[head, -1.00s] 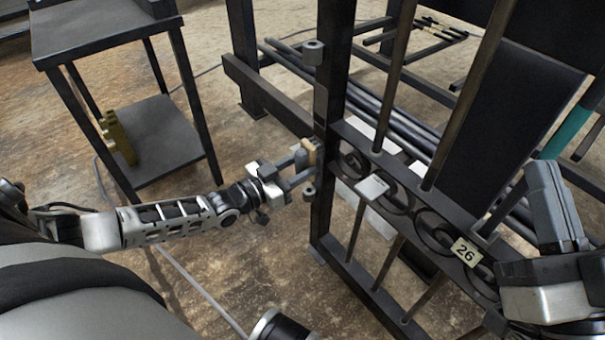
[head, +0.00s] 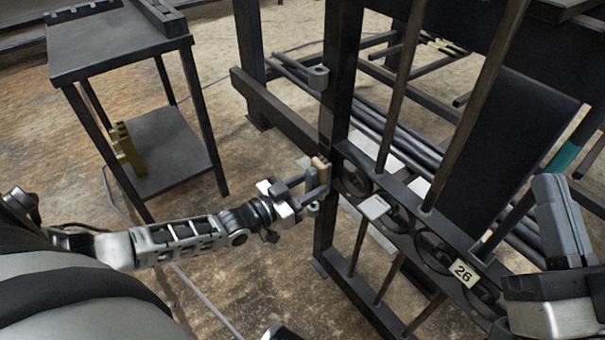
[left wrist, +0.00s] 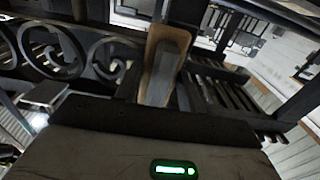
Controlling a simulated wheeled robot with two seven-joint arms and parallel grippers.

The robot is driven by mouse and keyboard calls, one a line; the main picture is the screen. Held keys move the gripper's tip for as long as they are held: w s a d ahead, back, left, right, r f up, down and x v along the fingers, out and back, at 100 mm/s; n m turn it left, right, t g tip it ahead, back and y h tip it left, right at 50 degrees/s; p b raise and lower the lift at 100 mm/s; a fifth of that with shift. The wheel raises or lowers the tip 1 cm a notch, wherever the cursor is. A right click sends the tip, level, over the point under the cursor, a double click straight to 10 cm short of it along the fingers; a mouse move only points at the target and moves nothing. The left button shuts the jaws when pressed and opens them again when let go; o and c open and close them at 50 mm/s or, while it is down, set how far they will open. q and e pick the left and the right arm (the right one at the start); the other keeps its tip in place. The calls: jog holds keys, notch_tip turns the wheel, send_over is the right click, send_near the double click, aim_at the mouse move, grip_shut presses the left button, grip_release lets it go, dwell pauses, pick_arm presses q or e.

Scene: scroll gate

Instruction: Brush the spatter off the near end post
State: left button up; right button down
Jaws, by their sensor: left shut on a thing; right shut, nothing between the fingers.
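The near end post (head: 340,75) is the dark upright post of the scroll gate, in the middle of the head view. I cannot make out any spatter on it. My left gripper (head: 312,182) is shut on a brush (head: 320,163) with a tan, wood-coloured part, at the post's left side, level with the scroll band. The brush also shows in the left wrist view (left wrist: 163,65), tan with a grey face. Whether it touches the post I cannot tell. My right gripper (head: 562,220) is shut and empty at the right, near the gate's far part.
The gate's scroll band (head: 430,245) carries a "26" tag (head: 463,273) and a pale latch plate (head: 375,207). A dark two-level stand (head: 115,45) is at the left, with a yellowish object (head: 127,148) on its lower shelf. Dark bars (head: 380,120) lie behind the gate.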

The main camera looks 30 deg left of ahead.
pick_arm(q)
jog(key=shift+s+d, duration=0.15)
jog(key=shift+d, duration=0.05)
jog(key=shift+p+v, duration=0.85)
jog(key=shift+v, duration=0.8)
jog(key=shift+p+v, duration=0.45)
jog(key=shift+v, duration=1)
jog(key=shift+s, duration=0.1)
jog(key=shift+p+v, duration=0.55)
jog(key=shift+v, duration=0.85)
